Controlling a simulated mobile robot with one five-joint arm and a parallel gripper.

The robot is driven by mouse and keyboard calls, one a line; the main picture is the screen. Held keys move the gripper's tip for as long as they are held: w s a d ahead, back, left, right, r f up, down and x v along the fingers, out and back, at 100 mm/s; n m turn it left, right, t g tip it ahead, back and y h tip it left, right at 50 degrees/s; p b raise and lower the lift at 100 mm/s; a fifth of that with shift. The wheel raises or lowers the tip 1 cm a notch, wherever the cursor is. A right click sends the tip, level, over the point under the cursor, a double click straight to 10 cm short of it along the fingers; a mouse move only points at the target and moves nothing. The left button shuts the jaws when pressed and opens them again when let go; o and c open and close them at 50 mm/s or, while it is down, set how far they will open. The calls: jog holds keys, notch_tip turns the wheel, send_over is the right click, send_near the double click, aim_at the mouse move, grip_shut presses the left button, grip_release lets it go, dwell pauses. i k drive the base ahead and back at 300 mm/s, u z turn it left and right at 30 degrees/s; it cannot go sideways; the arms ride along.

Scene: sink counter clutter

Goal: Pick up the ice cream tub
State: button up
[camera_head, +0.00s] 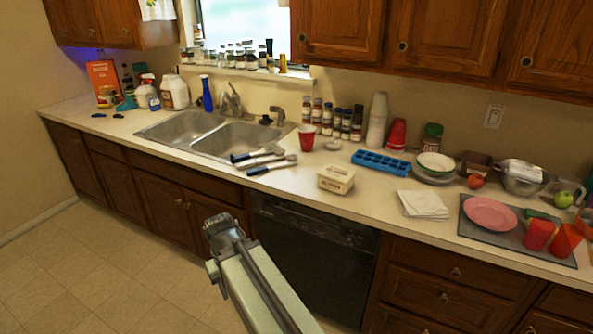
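The ice cream tub (336,180) is a small cream-coloured tub with dark lettering on its side. It sits upright near the front edge of the counter, to the right of the sink and above the black dishwasher. My gripper (216,226) shows in front of the counter, to the left of the tub and lower in the picture, apart from it. My own arm hides its fingers, so I cannot see whether it is open or shut.
Large utensils (265,161) lie left of the tub by the double sink (212,134). A red cup (306,138) and blue ice tray (381,163) stand behind it. A folded white cloth (422,204) lies to its right. The black dishwasher (315,256) is below.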

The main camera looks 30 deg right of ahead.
aim_at(332, 177)
jog(key=u, duration=0.15)
jog(key=i, duration=1.65)
jog(key=u, duration=0.05)
